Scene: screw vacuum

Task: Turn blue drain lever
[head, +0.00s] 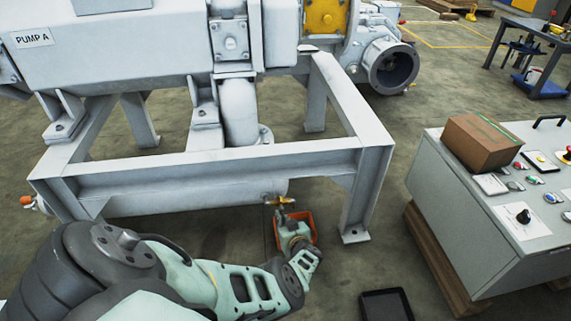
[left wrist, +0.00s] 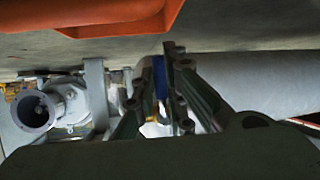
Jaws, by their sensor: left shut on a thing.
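In the left wrist view a narrow blue part, which looks like the drain lever (left wrist: 160,77), stands between the fingers of my left gripper (left wrist: 154,92). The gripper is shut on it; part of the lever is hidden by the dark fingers. In the head view my left gripper (head: 283,216) reaches up to the brass drain valve (head: 281,200) on the grey cylinder (head: 190,198) under the pump frame. The lever itself is hidden there. My right gripper is in neither view.
An orange bin (head: 313,236) stands on the floor behind my gripper; its orange edge also shows in the left wrist view (left wrist: 120,22). The frame's front beam (head: 210,165) and leg (head: 358,215) are close. A black tray (head: 386,305) and a control desk (head: 480,235) are right.

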